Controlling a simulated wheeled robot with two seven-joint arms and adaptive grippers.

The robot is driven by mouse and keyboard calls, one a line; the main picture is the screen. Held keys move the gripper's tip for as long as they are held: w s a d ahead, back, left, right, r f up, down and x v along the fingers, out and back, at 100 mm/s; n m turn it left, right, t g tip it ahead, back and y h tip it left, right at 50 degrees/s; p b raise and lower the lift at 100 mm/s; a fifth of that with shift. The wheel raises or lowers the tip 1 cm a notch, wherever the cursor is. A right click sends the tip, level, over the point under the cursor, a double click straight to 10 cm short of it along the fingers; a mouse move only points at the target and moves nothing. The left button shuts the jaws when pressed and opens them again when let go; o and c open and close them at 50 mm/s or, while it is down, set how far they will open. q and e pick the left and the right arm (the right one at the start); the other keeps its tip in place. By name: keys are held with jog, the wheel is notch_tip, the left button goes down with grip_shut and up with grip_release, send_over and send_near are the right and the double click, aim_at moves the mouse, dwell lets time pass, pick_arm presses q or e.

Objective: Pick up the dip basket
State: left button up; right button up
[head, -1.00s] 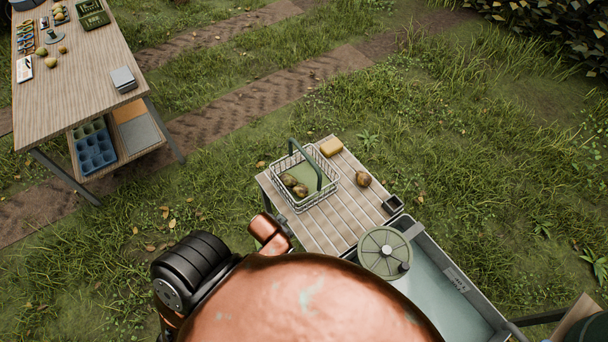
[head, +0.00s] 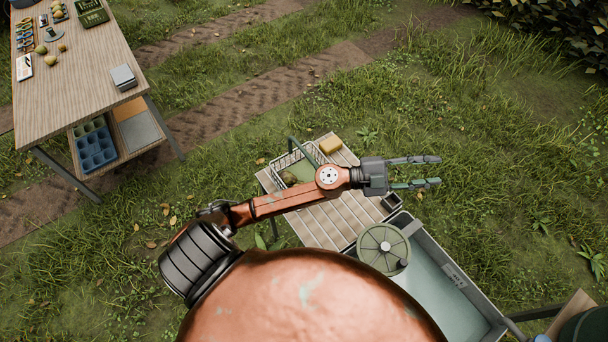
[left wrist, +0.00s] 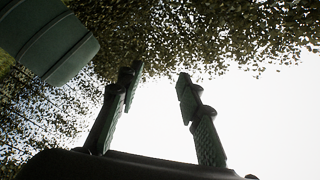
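The dip basket (head: 281,163) is a wire basket with a green upright handle, standing on the slatted side table. My left forearm crosses in front of it and hides its right part; a brown pear (head: 290,178) shows inside. My left gripper (head: 440,171) is open and empty, its two fingers spread and pointing right, past the table's right edge and away from the basket. In the left wrist view the open fingers (left wrist: 160,85) show against sky and foliage, with nothing between them. My right gripper is not in view.
The slatted table (head: 318,228) also holds a yellow sponge (head: 330,144). A metal trough (head: 440,285) with a round green lid-like disc (head: 382,248) adjoins it. A wooden workbench (head: 80,75) with small items stands at the upper left. Grass lies between.

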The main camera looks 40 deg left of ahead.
pick_arm(q)
jog(key=s+d+f+m+g, duration=0.2)
jog(key=d+f+m+g, duration=0.2)
jog(key=g, duration=0.1)
jog(key=n+g+y, duration=0.2)
jog(key=g+y, duration=0.6)
jog(key=y, duration=1.2)
send_near(305, 151)
notch_tip(305, 151, down, 3)
jog(key=shift+y, duration=0.3)
jog(key=p+x, duration=0.1)
jog(key=x, duration=0.2)
jog(key=a+p+x, duration=0.1)
jog(key=p+x, duration=0.1)
jog(key=x, duration=0.1)
jog(key=shift+a+f, duration=0.1)
jog(key=shift+f, duration=0.05)
